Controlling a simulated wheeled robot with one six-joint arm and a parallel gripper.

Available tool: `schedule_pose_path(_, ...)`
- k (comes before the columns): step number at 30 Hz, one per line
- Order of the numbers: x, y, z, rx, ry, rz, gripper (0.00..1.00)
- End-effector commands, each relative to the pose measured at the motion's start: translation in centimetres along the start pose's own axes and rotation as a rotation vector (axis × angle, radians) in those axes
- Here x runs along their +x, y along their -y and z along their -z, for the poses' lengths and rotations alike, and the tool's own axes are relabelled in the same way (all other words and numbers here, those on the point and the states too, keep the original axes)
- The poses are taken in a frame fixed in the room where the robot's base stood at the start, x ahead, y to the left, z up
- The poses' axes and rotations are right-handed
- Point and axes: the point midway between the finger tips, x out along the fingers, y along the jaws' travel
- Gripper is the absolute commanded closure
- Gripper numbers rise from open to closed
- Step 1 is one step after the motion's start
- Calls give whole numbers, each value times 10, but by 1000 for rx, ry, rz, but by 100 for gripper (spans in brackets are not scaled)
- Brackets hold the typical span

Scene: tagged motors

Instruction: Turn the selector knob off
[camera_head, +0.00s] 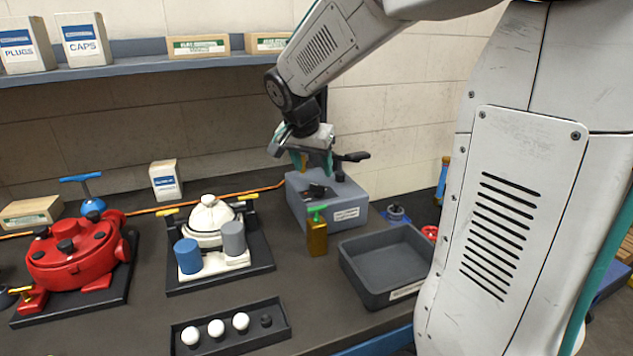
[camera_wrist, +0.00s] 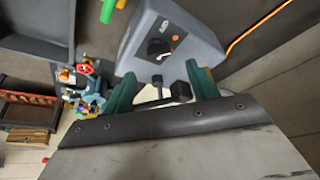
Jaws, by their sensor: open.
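The selector knob (camera_wrist: 158,48) is black with a pale mark and sits on the face of a grey control box (camera_head: 347,215). In the head view the knob (camera_head: 317,191) is partly hard to make out below my gripper (camera_head: 315,163). In the wrist view my gripper (camera_wrist: 165,88) has its two teal fingers spread apart with nothing held between them. The knob lies beyond the fingertips, apart from them. Two dark stubby posts (camera_wrist: 180,91) show between the fingers. A small orange-red mark (camera_wrist: 175,38) is beside the knob.
A white motor (camera_head: 208,225) and red motor (camera_head: 80,255) stand left. An orange cable (camera_head: 150,211) runs behind.

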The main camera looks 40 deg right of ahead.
Motion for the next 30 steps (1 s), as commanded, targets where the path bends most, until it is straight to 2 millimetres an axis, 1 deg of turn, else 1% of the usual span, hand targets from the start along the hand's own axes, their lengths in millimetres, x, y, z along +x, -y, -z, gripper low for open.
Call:
schedule_pose_path(1, 10, -1, -1, -1, 3, -5, 42)
schedule_pose_path(3, 22, -1, -1, -2, 3, -5, 42)
schedule_pose_path(9, 50, -1, -1, -3, 3, -3, 42)
schedule_pose_path(14, 61, -1, -1, -3, 2, -2, 42)
schedule_pose_path(22, 62, -1, -1, -3, 1, -1, 42)
schedule_pose_path(23, 62, -1, -1, -3, 1, -1, 50)
schedule_pose_path(24, 62, -1, -1, -3, 1, -1, 61)
schedule_pose_path(27, 62, -1, -1, -3, 1, -1, 87)
schedule_pose_path(30, 62, -1, -1, -4, 1, -1, 87)
